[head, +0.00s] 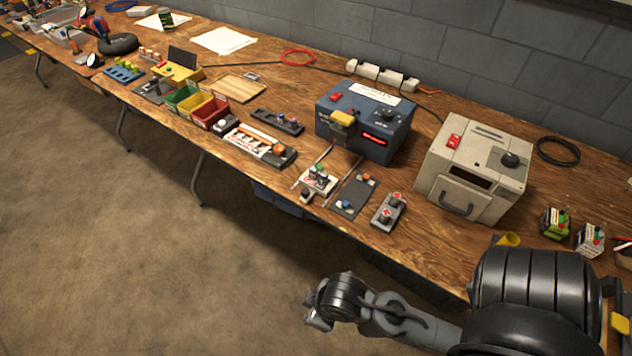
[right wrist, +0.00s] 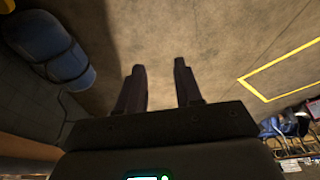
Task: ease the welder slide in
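A blue-grey box (head: 366,121), which looks like the welder, stands on the wooden bench against the wall. It has a red button, a dark knob, a white label on top and a lit red display on its front. A yellow block (head: 343,117) sits at its upper front-left edge on a dark part that looks like the slide. I cannot tell how far the slide is in. My right gripper (head: 318,314) is out in front of the bench, well short of the welder. In the right wrist view its two fingers (right wrist: 160,85) stand apart, with only floor between them. My left gripper is not in view.
A beige box (head: 477,172) with a handle stands right of the welder. Small button modules (head: 388,212) and a dark plate (head: 350,194) lie before the welder. Coloured bins (head: 210,110) stand to the left. The floor (head: 120,240) before the bench is clear.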

